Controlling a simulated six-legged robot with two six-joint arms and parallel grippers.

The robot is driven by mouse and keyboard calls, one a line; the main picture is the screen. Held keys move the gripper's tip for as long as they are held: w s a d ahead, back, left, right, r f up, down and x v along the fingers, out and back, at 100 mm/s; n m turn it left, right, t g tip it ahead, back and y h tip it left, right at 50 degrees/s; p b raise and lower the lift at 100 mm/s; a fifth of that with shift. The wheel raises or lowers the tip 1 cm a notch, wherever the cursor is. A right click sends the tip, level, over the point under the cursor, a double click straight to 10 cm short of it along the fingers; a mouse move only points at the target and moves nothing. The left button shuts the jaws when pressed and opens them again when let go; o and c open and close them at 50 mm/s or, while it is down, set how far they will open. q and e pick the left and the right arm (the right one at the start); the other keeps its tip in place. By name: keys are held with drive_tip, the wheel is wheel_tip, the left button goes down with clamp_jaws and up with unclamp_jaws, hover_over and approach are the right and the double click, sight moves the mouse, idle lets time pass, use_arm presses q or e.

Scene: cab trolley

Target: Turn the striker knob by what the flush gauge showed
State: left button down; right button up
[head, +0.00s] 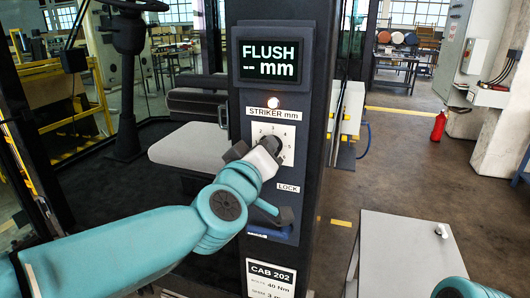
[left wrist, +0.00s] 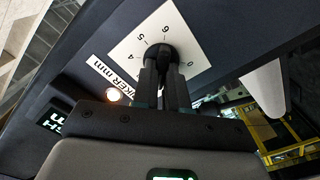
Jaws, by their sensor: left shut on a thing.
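The striker knob (head: 271,143) is a dark knob on the white dial plate (head: 288,130) under the label STRIKER mm. My left gripper (head: 260,152) is shut on it and hides part of the dial. In the left wrist view, the fingers of my left gripper (left wrist: 165,70) close around the dark knob (left wrist: 161,50), with dial digits around it; the knob's pointer is not clear. My right gripper is out of view.
An orange lamp (head: 273,102) glows above the dial. A LOCK label (head: 288,188) and a dark blue lever (head: 284,215) sit below it on the black post. A grey cabinet top (head: 405,250) stands at lower right. Open floor lies to the right.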

use_arm(q)
drive_tip(key=shift+n, duration=0.3)
idle(0.4)
drive_tip(key=c, duration=1.2)
unclamp_jaws()
drive_tip(key=shift+w+d+f, duration=0.1)
drive_tip(key=shift+o, duration=0.2)
drive_tip(key=v, duration=1.6)
